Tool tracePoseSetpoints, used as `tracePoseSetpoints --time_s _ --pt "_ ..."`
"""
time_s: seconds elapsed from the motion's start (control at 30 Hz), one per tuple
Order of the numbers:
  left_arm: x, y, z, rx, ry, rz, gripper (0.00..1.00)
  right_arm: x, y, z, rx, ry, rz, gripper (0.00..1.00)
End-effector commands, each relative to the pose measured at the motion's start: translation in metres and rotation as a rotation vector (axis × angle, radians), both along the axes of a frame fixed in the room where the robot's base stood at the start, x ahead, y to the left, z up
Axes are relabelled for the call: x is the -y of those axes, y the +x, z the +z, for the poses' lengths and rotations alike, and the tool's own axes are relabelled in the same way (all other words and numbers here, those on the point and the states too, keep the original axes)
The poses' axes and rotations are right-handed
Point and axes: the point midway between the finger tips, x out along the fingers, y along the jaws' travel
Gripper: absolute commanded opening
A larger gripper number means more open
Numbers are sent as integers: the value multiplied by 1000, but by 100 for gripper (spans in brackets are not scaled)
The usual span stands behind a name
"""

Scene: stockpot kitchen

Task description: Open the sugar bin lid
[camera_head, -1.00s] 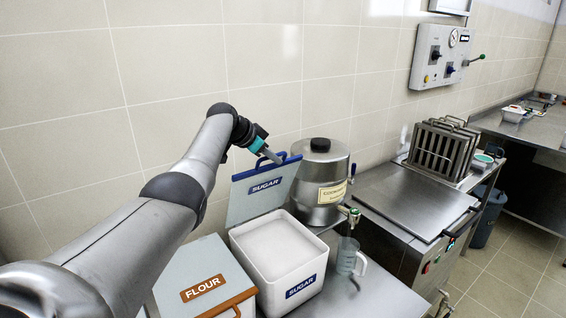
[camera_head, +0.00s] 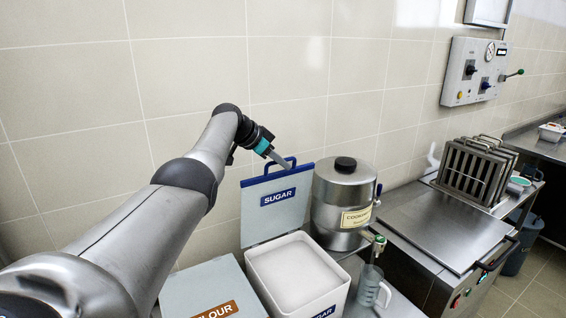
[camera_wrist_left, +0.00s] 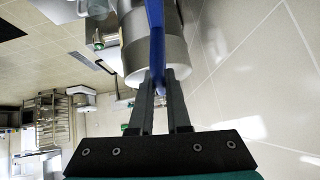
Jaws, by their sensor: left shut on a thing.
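The sugar bin (camera_head: 297,275) is a white box with its top open, showing white sugar inside. Its lid (camera_head: 262,222), pale with a blue edge and a blue SUGAR label, stands about upright at the back of the bin. My left gripper (camera_head: 284,163) is shut on the blue handle (camera_head: 280,172) at the lid's top edge. In the left wrist view the gripper's fingers (camera_wrist_left: 160,84) close on the blue strip (camera_wrist_left: 156,40). My right gripper is in neither view.
A FLOUR bin (camera_head: 200,285) with its lid down stands left of the sugar bin. A steel drum (camera_head: 343,200) with a tap stands close to the right, and a clear jug (camera_head: 369,287) is below the tap. The tiled wall (camera_head: 190,60) is behind.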

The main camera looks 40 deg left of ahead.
Motion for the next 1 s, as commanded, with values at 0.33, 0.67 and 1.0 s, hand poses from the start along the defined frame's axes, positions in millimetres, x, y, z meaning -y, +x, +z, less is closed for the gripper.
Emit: tracePoseSetpoints --time_s 0.33,0.67,1.0 --pt "0 0 -1 -1 2 0 0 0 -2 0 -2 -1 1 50" --pt "0 0 0 -1 1 -1 41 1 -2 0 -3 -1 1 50" --pt "-1 -1 0 0 2 0 45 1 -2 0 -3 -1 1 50"
